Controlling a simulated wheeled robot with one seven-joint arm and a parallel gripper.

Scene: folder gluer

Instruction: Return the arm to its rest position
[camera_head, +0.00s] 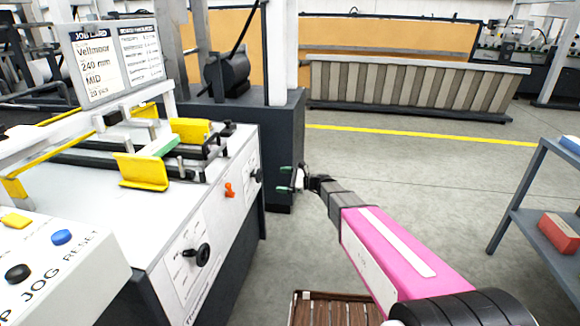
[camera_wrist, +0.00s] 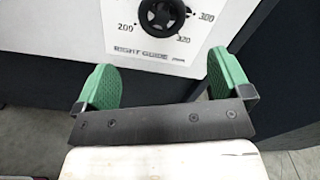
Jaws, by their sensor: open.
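My pink arm reaches forward from the lower right in the head view. My gripper (camera_head: 285,178) is at its far end, in front of the machine's right side face, close to a black knob (camera_head: 255,176). In the wrist view my gripper (camera_wrist: 164,88) shows two green fingertips spread wide apart with nothing between them. Beyond them is a dial labelled RIGHT GUIDE with its black knob (camera_wrist: 163,14). The fingers appear apart from the knob.
A blue-grey shelf (camera_head: 540,222) holding a red box (camera_head: 559,236) stands right. A brown slatted crate (camera_head: 335,310) is at the bottom. Open floor lies mid-right.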

